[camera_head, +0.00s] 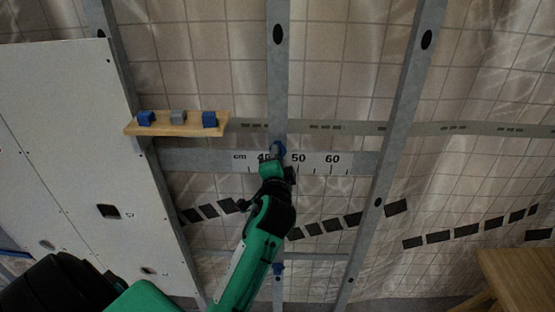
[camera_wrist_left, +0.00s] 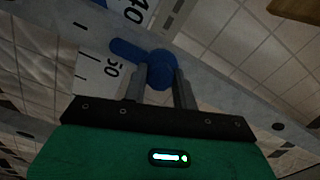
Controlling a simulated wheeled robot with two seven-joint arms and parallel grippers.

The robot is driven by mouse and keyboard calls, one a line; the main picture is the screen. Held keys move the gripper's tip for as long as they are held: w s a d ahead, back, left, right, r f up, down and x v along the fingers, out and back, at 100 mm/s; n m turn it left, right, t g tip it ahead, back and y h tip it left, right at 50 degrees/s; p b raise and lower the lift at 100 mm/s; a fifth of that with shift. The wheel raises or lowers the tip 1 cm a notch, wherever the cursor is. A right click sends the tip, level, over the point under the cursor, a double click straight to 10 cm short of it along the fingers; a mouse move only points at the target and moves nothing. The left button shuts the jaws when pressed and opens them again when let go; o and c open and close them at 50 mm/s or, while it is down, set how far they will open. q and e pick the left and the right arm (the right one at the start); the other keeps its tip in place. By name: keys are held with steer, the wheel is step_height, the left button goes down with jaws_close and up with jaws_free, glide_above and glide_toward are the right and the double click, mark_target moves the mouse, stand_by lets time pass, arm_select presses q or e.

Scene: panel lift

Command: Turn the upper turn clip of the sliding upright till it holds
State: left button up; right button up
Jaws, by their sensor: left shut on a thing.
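The sliding upright (camera_head: 278,80) is a grey metal stud crossing the scale rail (camera_head: 335,162) between the 40 and 50 marks. The upper turn clip (camera_head: 278,148) is blue and sits on the upright at the rail. In the left wrist view the clip (camera_wrist_left: 162,68) shows a round knob, with its lever pointing left, roughly along the upright. My left gripper (camera_head: 277,160) is at the clip from below; in the left wrist view its two fingers (camera_wrist_left: 161,88) are closed around the knob. A lower blue clip (camera_head: 277,268) shows further down the upright. My right gripper is out of view.
A wooden shelf (camera_head: 180,130) with two blue blocks and a grey one stands left of the upright. A white panel (camera_head: 65,150) covers the left side. Another metal stud (camera_head: 400,130) stands at right. A wooden table (camera_head: 520,275) is at lower right.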

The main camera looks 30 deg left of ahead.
arm_select(q)
steer(key=o, duration=1)
steer(key=shift+c, duration=0.2)
steer(key=b+v, duration=0.4)
steer(key=v, duration=0.9)
steer(key=shift+s+b, duration=0.3)
steer(key=shift+s, duration=0.1)
steer(key=shift+d, duration=0.15)
